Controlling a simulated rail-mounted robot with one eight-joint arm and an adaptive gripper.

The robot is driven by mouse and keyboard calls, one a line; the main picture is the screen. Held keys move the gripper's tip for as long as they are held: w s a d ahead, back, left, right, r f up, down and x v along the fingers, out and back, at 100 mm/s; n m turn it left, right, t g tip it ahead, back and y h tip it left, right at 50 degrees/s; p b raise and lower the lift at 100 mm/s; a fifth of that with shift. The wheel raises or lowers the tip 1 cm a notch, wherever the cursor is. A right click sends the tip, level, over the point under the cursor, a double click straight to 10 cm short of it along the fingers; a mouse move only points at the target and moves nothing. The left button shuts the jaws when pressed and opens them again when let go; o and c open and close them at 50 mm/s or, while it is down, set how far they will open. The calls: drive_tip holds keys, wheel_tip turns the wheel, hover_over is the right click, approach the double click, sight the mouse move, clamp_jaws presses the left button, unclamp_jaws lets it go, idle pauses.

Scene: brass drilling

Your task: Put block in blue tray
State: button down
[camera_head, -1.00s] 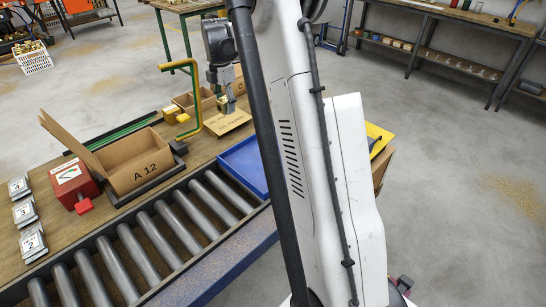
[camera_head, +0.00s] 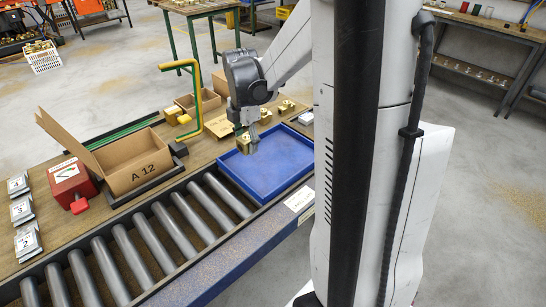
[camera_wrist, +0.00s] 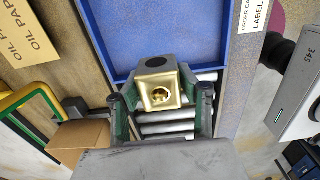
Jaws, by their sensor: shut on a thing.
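My gripper (camera_head: 249,135) is shut on a brass block (camera_head: 243,144) with a round hole in it. In the head view the block appears over the back left part of the blue tray (camera_head: 292,184). In the wrist view the block (camera_wrist: 160,88) sits between the two green-padded fingers (camera_wrist: 160,125), in front of the tray's edge and the rollers. The tray's blue floor (camera_wrist: 185,35) shows empty where visible. The exact height of the block above the tray cannot be told.
A roller conveyor (camera_head: 160,235) runs along the near side of the table. An open cardboard box (camera_head: 135,165) marked A 12 and a green and yellow bent frame (camera_head: 196,95) stand left of the tray. More brass blocks (camera_head: 287,106) lie behind the tray.

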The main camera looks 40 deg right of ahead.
hover_over(273, 160)
wheel_tip(273, 160, down, 6)
drive_tip(key=shift+r+b, duration=0.1)
drive_tip(key=shift+b, duration=0.3)
drive_tip(key=shift+f+b, duration=0.3)
drive_tip(key=shift+f, duration=1.7)
drive_tip(key=shift+f, duration=0.1)
drive_tip(key=c, duration=1.2)
unclamp_jaws()
drive_tip(key=shift+o, duration=0.2)
